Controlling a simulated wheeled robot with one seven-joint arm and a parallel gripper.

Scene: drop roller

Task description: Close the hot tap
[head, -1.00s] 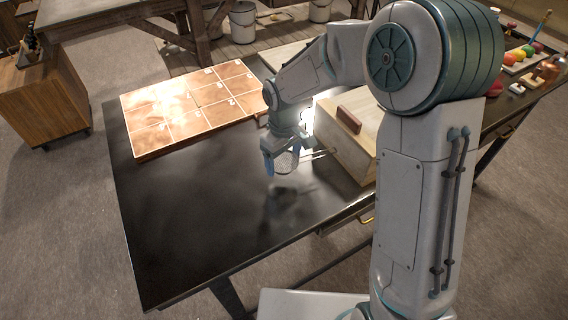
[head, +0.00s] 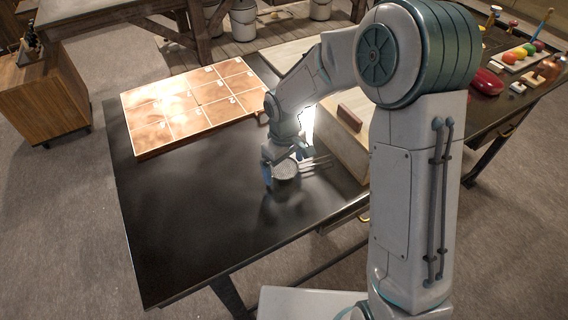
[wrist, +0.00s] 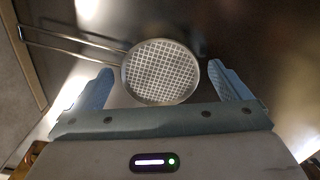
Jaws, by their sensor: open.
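No tap shows in any view. My gripper (head: 280,177) is over the dark tabletop, pointing down, left of the pale wooden box. In the wrist view my gripper (wrist: 160,75) is open, its two blue fingers apart. A round mesh disc (wrist: 161,72) with a metal rim, like a small strainer, lies between the fingers, with a visible gap on each side. Its thin two-rod handle runs to the upper left there. In the head view the mesh disc (head: 287,171) is partly hidden by my gripper, its rods pointing right toward the box.
The dark table (head: 190,235) is clear at the front left. A tan tiled board (head: 188,108) lies at its back left. The wooden box (head: 343,148) with a dark red handle stands close right of my gripper. Colored balls on a rack (head: 524,55) and a red object (head: 487,83) are far right.

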